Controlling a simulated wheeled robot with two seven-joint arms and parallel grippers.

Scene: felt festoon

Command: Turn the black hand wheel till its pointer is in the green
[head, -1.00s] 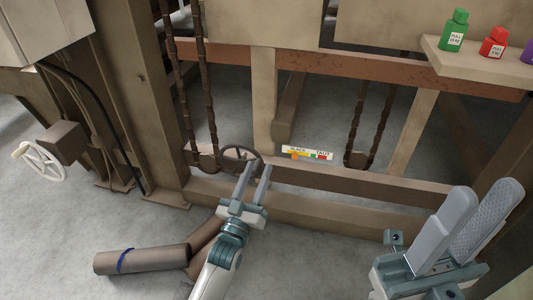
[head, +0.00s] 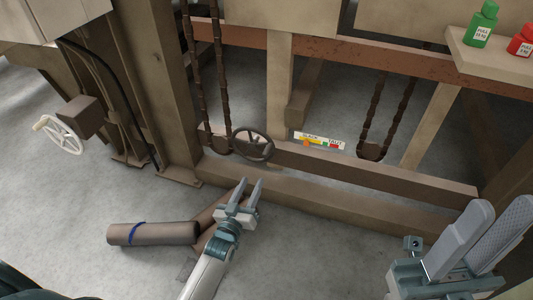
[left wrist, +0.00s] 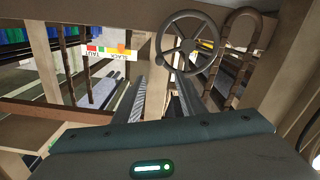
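The black hand wheel (head: 253,144) is mounted on the low beam and stands left of the scale strip (head: 337,147). The strip reads slack at one end and taut at the other, with yellow, green and red bands. An orange pointer (head: 306,144) sits on the slack side, outside the green. My left gripper (head: 250,184) is open and empty, below and in front of the wheel, apart from it. In the left wrist view its fingers (left wrist: 163,82) are parted, with the wheel (left wrist: 187,45) beyond them. My right gripper (head: 499,212) is open and empty at lower right.
A white hand wheel (head: 62,135) is on a box at left. A brown roll with a blue band (head: 153,233) lies on the floor by my left arm. Green (head: 481,25) and red (head: 522,40) bottles stand on a shelf at upper right. Chains hang behind the beam.

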